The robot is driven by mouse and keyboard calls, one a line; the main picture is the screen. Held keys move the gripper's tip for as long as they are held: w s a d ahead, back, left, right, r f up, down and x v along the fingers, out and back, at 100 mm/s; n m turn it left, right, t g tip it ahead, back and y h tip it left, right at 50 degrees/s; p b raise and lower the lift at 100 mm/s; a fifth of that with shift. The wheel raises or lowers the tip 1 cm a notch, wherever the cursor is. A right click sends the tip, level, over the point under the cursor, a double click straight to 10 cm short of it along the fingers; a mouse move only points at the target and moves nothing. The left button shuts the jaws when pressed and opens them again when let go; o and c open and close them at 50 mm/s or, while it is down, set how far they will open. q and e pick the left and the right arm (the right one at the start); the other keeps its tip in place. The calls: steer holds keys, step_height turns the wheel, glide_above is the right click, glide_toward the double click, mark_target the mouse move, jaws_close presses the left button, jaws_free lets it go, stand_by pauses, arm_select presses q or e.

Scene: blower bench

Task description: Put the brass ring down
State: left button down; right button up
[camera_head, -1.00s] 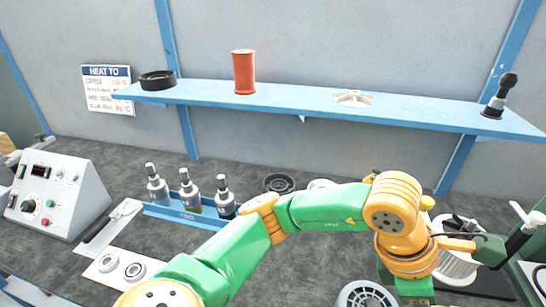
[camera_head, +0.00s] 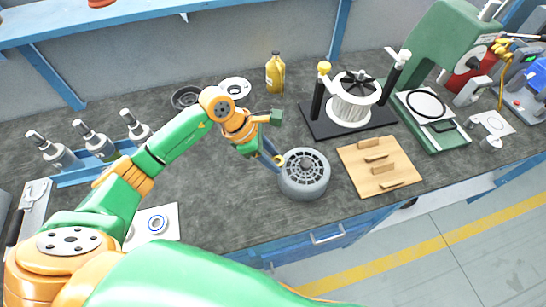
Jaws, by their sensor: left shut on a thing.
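My left gripper (camera_head: 275,160) reaches in from the left and points down beside the left rim of a grey round slotted housing (camera_head: 304,181). It is shut on a small brass-coloured thing (camera_head: 280,159), which looks like the brass ring, though little of it shows. The fingers hide part of it. I cannot tell whether it touches the housing. My right gripper is not in view.
A wooden board (camera_head: 400,181) with several slats lies right of the housing. Behind it stand a black-based fixture with a white finned coil (camera_head: 352,105) and a yellow bottle (camera_head: 275,72). A green press (camera_head: 450,45) is at right.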

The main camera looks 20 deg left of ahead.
arm_select(q)
steer(key=shift+d+f, duration=0.1)
steer(key=shift+f, duration=0.7)
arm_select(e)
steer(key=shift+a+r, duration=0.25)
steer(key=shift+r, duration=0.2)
arm_select(q)
steer(key=shift+f+b, duration=0.25)
steer(key=shift+b, duration=0.1)
steer(key=shift+s+f+b, duration=0.35)
steer(key=shift+s+b, duration=0.05)
steer(key=shift+c, duration=2.3)
jaws_free()
steer(key=shift+s+a, duration=0.15)
steer(key=shift+a, duration=0.05)
steer(key=shift+s, duration=0.15)
steer(key=shift+d, duration=0.1)
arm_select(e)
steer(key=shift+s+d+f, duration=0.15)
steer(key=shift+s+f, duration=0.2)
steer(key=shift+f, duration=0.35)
